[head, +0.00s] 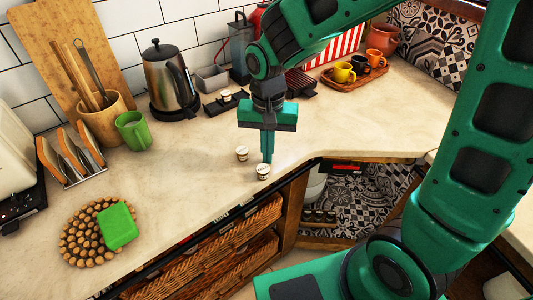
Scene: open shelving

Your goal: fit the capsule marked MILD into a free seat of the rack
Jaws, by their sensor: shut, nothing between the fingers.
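Two small pale capsules with dark markings stand on the counter, a left one (242,153) and a nearer right one (263,172). Their lettering is too small to read, so I cannot tell which is MILD. A low dark rack (212,108) lies by the kettle, with another pale capsule (226,95) at it; its seats are not clear. My gripper (267,159) points down, shut and empty. Its fingertips are right by the nearer right capsule; I cannot tell whether they touch it.
The steel kettle (169,80), grey box (211,78) and dark-framed jug (241,48) stand around the rack. A green mug (133,131) and round trivet (76,240) are left. A mug tray (354,83) is back right. The counter's front edge is near the capsules.

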